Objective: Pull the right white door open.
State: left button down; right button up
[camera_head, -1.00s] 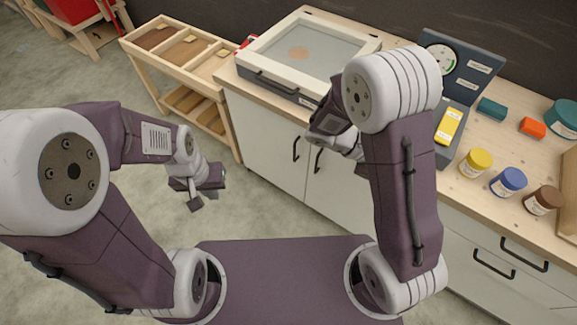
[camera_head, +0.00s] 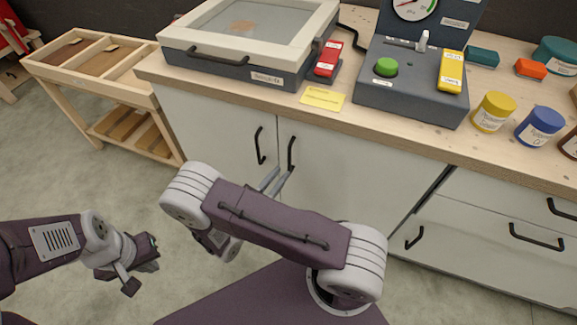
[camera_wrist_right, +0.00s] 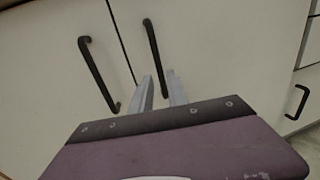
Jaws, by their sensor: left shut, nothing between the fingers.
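The right white door (camera_head: 345,180) of the cabinet is closed, with a black upright bar handle (camera_head: 291,153) near its left edge. My right gripper (camera_head: 273,180) is open, its two grey fingers pointing at that handle from just below it. In the right wrist view, the lower part of the right door's handle (camera_wrist_right: 155,50) shows between the two parted fingertips (camera_wrist_right: 162,80). I cannot tell whether they touch it. The left white door (camera_head: 215,130) is closed and has its own black handle (camera_head: 259,146). My left gripper (camera_head: 143,260) is shut and empty, low over the floor at the left.
The wooden counter (camera_head: 400,125) above the doors holds a glass-lidded box (camera_head: 245,50), a dark control box (camera_head: 410,90) and several paint jars (camera_head: 493,111). Drawers (camera_head: 500,220) lie to the right. A wooden rack (camera_head: 100,80) stands at the left, with open floor before it.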

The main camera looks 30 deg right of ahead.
aim_at(289, 163)
jog(key=b+x, duration=0.1)
jog(key=x, duration=0.5)
grip_shut()
dwell(1.2)
